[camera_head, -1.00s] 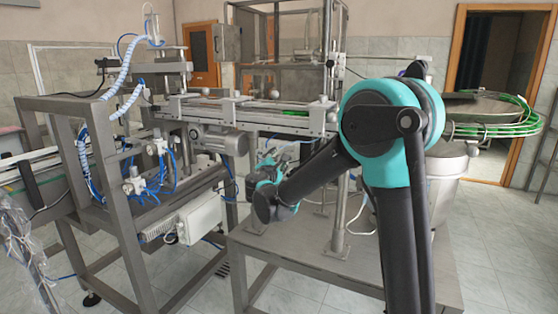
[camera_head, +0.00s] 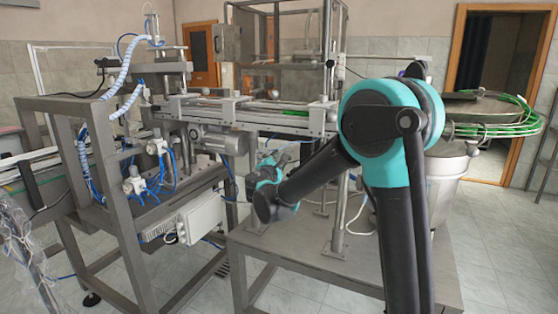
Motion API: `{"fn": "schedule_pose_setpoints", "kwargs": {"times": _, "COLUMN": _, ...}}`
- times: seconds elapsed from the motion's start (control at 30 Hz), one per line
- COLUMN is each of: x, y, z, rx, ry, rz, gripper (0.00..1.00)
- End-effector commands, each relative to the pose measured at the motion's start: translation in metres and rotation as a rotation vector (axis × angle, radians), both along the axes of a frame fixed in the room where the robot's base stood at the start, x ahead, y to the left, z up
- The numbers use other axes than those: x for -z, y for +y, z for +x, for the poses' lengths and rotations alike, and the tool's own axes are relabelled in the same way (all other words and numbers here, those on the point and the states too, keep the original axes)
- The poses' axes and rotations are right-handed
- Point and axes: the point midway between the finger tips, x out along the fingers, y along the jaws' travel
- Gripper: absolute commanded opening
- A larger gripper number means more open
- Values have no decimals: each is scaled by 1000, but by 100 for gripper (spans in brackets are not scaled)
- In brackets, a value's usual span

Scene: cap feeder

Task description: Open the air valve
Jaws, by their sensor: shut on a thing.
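My dark and teal arm reaches from the right foreground to the middle of the view, and its wrist is low beside the grey machine frame, under the conveyor. My gripper is hidden behind the wrist, so its fingers and what they touch do not show. I cannot pick out the air valve for certain. White pneumatic units (camera_head: 133,181) with blue tubes sit on the left machine frame, apart from my wrist.
A conveyor rail (camera_head: 255,119) runs across the middle above my wrist. A steel table (camera_head: 310,255) with posts stands below my arm. A white box (camera_head: 200,217) hangs on the left frame. A round feeder with green rails (camera_head: 500,128) is at the right. Tiled floor shows in front.

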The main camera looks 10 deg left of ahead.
Motion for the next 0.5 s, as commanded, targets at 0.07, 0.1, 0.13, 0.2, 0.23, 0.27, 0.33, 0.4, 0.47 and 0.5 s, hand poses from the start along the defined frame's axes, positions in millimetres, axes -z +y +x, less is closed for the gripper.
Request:
{"fn": "schedule_pose_setpoints", "kwargs": {"times": 0.07, "x": 1, "y": 0, "z": 0, "rx": 0, "ry": -3, "rz": 8, "gripper": 0}}
{"fn": "schedule_pose_setpoints", "kwargs": {"times": 0.1, "x": 1, "y": 0, "z": 0, "rx": 0, "ry": -6, "rz": 14, "gripper": 0}}
{"fn": "schedule_pose_setpoints", "kwargs": {"times": 0.13, "x": 2, "y": 0, "z": 0, "rx": 0, "ry": -8, "rz": 22, "gripper": 0}}
{"fn": "schedule_pose_setpoints", "kwargs": {"times": 0.2, "x": 3, "y": 0, "z": 0, "rx": 0, "ry": -15, "rz": 44, "gripper": 0}}
{"fn": "schedule_pose_setpoints", "kwargs": {"times": 0.23, "x": 4, "y": 0, "z": 0, "rx": -1, "ry": -20, "rz": 57, "gripper": 0}}
{"fn": "schedule_pose_setpoints", "kwargs": {"times": 0.27, "x": 5, "y": 0, "z": 0, "rx": 0, "ry": -25, "rz": 70, "gripper": 0}}
{"fn": "schedule_pose_setpoints", "kwargs": {"times": 0.33, "x": 8, "y": 1, "z": 0, "rx": 0, "ry": -40, "rz": 108, "gripper": 0}}
{"fn": "schedule_pose_setpoints", "kwargs": {"times": 0.4, "x": 11, "y": 1, "z": 0, "rx": 0, "ry": -57, "rz": 155, "gripper": 0}}
{"fn": "schedule_pose_setpoints", "kwargs": {"times": 0.47, "x": 14, "y": 2, "z": 0, "rx": 0, "ry": -74, "rz": 200, "gripper": 0}}
{"fn": "schedule_pose_setpoints", "kwargs": {"times": 0.5, "x": 16, "y": 2, "z": 1, "rx": -1, "ry": -85, "rz": 233, "gripper": 0}}
